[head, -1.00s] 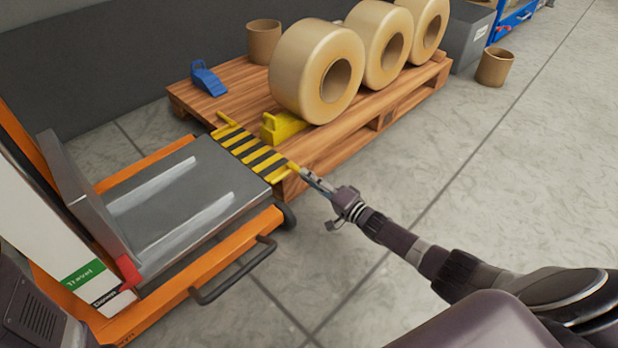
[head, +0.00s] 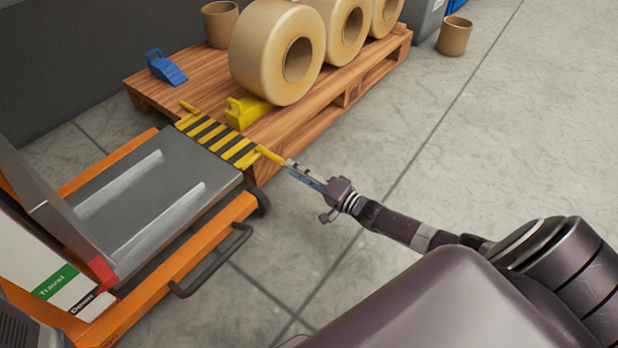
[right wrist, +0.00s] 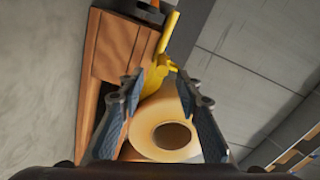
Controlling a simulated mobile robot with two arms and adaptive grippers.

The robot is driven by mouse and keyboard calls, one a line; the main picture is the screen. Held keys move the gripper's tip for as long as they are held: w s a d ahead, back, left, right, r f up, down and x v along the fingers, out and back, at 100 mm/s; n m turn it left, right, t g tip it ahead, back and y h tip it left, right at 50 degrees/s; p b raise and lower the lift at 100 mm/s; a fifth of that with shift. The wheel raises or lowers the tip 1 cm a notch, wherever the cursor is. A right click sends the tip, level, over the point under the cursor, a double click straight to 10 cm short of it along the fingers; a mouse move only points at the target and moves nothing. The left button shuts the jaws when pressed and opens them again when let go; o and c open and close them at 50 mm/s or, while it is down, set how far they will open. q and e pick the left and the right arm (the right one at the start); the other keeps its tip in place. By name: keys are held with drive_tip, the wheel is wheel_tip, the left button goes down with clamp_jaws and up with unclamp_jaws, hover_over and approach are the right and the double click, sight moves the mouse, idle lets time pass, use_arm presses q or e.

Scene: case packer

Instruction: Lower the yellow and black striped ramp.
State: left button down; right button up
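The yellow and black striped ramp (head: 217,142) lies about flat between the grey lift platform (head: 140,195) and the wooden pallet (head: 290,125). A yellow handle (head: 270,154) sticks out from its near right side. My right gripper (head: 289,165) is just beyond the end of this handle, in line with it. In the right wrist view, the fingers of my right gripper (right wrist: 163,84) stand apart, with yellow parts (right wrist: 169,35) showing beyond and between the tips. I cannot tell whether they touch the handle. My left gripper is not in view.
Large tan rolls (head: 262,60) stand on the pallet, with a yellow chock (head: 248,112) by the nearest one. A blue wedge (head: 165,68) lies at the pallet's left. The orange lift frame (head: 190,235) has a dark side handle (head: 212,262).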

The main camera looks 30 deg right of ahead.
drive_tip(key=shift+v, duration=2.65)
